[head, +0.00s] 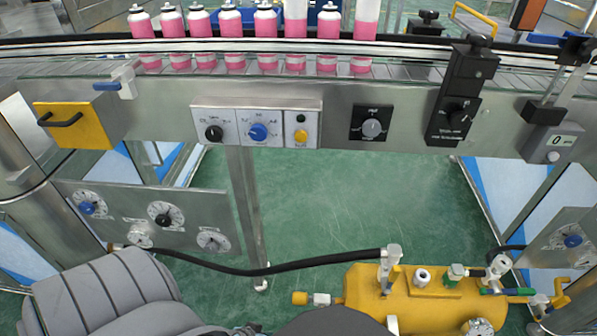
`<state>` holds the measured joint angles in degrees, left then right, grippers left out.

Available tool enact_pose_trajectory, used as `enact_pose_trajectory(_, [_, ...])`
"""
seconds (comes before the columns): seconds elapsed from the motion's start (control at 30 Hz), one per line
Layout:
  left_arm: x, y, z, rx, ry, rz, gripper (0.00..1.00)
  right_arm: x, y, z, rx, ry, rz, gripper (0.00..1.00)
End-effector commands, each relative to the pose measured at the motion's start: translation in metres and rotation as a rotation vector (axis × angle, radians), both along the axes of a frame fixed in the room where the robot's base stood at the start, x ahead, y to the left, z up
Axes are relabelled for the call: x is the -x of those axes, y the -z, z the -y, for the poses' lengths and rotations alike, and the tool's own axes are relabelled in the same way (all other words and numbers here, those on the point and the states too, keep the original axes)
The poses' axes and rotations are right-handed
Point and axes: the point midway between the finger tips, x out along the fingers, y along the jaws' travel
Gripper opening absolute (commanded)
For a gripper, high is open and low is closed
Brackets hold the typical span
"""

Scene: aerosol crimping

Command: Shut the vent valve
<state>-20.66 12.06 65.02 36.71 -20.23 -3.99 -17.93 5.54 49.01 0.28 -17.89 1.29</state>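No label in the head view marks which part is the vent valve. A yellow tank (425,308) at the lower right carries several valves and fittings. A yellow lever (393,277) hangs beside the upright fitting where the black hose ends. A green-handled part (519,291) lies level at the tank's right end, with a yellow elbow (560,286) beyond it. A green fitting (455,271) stands on the tank's top. A small valve with a blue lever (107,87) is fixed to the conveyor's front at the upper left. I see neither gripper.
A black hose (290,264) runs across the green floor (340,205) to the tank. Pink and white cans (231,32) stand on the conveyor. Control knobs (257,132) line its front. Dial panels (150,217) stand lower left. The middle floor is open.

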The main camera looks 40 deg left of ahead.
Motion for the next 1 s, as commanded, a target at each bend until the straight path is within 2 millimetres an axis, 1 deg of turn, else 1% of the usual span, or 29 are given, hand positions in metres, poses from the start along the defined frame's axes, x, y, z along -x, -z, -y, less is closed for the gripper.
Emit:
enact_pose_trajectory(0.03, [-0.015, -0.022, -0.004, 0.058, -0.052, 0.045, 0.00, 0.006, -0.007, 0.002, 0.006, -0.005, -0.010, 0.40])
enact_pose_trajectory(0.07, [-0.022, -0.031, -0.005, 0.094, -0.080, 0.068, 0.00, 0.009, -0.007, 0.004, 0.008, -0.008, -0.017, 0.40])
enact_pose_trajectory(0.1, [-0.030, -0.039, -0.005, 0.130, -0.109, 0.091, 0.00, 0.012, -0.006, 0.005, 0.010, -0.010, -0.021, 0.40])
enact_pose_trajectory(0.17, [-0.038, -0.043, -0.005, 0.162, -0.133, 0.110, 0.00, 0.012, -0.004, 0.005, 0.010, -0.010, -0.021, 0.40])
enact_pose_trajectory(0.27, [-0.044, -0.032, -0.003, 0.170, -0.141, 0.113, 0.00, 0.003, 0.001, 0.001, 0.003, -0.003, -0.003, 0.40])
enact_pose_trajectory(0.37, [-0.054, -0.016, -0.001, 0.170, -0.141, 0.114, 0.00, -0.012, 0.007, -0.005, -0.012, 0.012, 0.025, 0.40])
enact_pose_trajectory(0.5, [-0.070, 0.011, 0.003, 0.170, -0.143, 0.113, 0.00, -0.041, 0.011, -0.016, -0.038, 0.033, 0.076, 0.40])
enact_pose_trajectory(0.57, [-0.077, 0.022, 0.005, 0.170, -0.144, 0.113, 0.00, -0.053, 0.010, -0.021, -0.049, 0.038, 0.093, 0.40])
enact_pose_trajectory(0.6, [-0.082, 0.028, 0.005, 0.169, -0.144, 0.113, 0.00, -0.060, 0.006, -0.023, -0.052, 0.036, 0.097, 0.40])
enact_pose_trajectory(0.7, [-0.091, 0.041, 0.008, 0.169, -0.144, 0.113, 0.00, -0.073, -0.012, -0.025, -0.047, 0.014, 0.077, 0.40])
enact_pose_trajectory(0.73, [-0.093, 0.044, 0.008, 0.169, -0.144, 0.113, 0.00, -0.076, -0.018, -0.026, -0.046, 0.008, 0.073, 0.40])
enact_pose_trajectory(0.77, [-0.097, 0.040, 0.015, 0.172, -0.144, 0.113, 0.00, -0.073, -0.019, -0.026, -0.046, 0.009, 0.067, 0.40])
enact_pose_trajectory(0.87, [-0.107, 0.039, 0.028, 0.171, -0.143, 0.114, 0.00, -0.072, -0.018, -0.025, -0.047, 0.013, 0.069, 0.40])
enact_pose_trajectory(1.0, [-0.114, 0.040, 0.038, 0.170, -0.144, 0.112, 0.00, -0.071, -0.017, -0.025, -0.046, 0.015, 0.071, 0.40])
